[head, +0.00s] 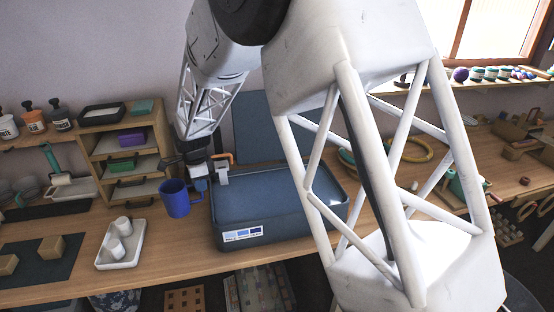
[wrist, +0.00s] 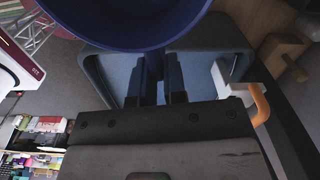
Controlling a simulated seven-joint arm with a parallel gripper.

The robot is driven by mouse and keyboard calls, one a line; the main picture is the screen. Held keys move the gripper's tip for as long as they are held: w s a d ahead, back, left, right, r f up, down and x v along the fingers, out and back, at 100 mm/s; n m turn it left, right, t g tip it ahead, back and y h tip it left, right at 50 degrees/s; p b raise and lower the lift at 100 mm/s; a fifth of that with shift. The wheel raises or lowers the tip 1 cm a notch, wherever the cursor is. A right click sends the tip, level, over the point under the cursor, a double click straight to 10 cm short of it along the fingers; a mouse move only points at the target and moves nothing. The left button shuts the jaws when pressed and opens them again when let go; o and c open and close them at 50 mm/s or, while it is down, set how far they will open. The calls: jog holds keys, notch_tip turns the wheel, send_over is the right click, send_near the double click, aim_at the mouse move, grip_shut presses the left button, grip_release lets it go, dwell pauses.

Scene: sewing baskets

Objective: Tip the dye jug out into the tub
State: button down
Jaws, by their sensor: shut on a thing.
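The dye jug (head: 175,199) is a blue, mug-shaped vessel, roughly upright at the left end of the tub in the head view. My gripper (head: 200,184) is shut on its handle side, from the right. In the wrist view the blue jug (wrist: 125,22) fills the top, just beyond the fingers of my gripper (wrist: 159,80); its contents are hidden. The tub (head: 228,221) is a dark blue-grey rectangular basin on the bench, with a light-and-blue label on its front. Its rim also shows behind the fingers in the wrist view (wrist: 92,72).
A white fitting with an orange handle (head: 222,176) stands at the tub's back left. A white tray (head: 113,259) with two white cups lies to the left. A wooden drawer unit (head: 95,147) stands behind. My arm hides part of the tub's right side.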

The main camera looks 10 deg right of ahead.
jog(key=w+d+r, duration=0.2)
jog(key=d+r, duration=0.1)
jog(key=d, duration=0.8)
jog(key=w+d+r, duration=0.3)
jog(key=d+r, duration=0.1)
jog(key=d, duration=0.8)
jog(key=s+d+r, duration=0.1)
jog(key=d+r, duration=0.1)
jog(key=d, duration=1)
jog(key=s+d+r, duration=0.2)
jog(key=d, duration=1)
jog(key=shift+s+d+r, duration=0.15)
jog(key=shift+s+r, duration=0.15)
jog(key=shift+r, duration=0.05)
